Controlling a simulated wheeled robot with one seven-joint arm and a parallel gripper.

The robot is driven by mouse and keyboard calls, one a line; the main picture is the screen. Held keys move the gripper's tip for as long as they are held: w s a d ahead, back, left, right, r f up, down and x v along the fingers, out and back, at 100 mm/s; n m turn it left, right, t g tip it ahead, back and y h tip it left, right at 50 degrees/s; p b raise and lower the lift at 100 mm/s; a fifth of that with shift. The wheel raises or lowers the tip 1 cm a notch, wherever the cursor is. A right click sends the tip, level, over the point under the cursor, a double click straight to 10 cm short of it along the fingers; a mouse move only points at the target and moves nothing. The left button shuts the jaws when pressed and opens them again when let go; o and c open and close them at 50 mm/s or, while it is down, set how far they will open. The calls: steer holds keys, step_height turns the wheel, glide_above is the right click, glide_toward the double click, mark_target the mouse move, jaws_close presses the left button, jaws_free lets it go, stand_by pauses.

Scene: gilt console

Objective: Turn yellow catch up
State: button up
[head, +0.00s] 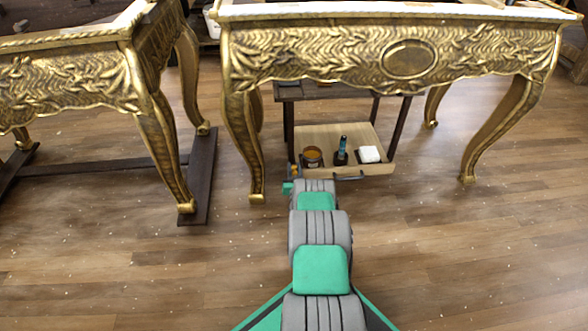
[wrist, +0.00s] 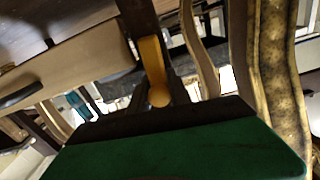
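The yellow catch (wrist: 153,68) is a short yellow bar with a rounded end, set against a dark post in the wrist view. Its rounded end points down in the picture, toward my gripper. In the head view a small orange-yellow spot, likely the catch (head: 294,171), shows at the left front of the low wooden tray. My gripper (wrist: 158,100) has its dark fingertips close around or beside the rounded end. I cannot tell whether they touch or grip it. In the head view my arm hides most of the gripper.
The wooden tray (head: 375,173) holds a round jar (head: 312,156), a dark bottle with a blue top (head: 342,150) and a white block (head: 369,154). The gilt console (head: 390,55) stands over it, with curved legs on both sides. Open floor lies to the right.

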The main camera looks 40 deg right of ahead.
jaws_close()
steer(key=shift+w+a+n, duration=0.2)
steer(key=shift+a+n, duration=0.1)
steer(key=shift+n, duration=0.4)
steer(key=o, duration=0.5)
jaws_free()
steer(key=shift+o, duration=0.2)
steer(key=p+v, duration=0.4)
steer(key=v, duration=0.4)
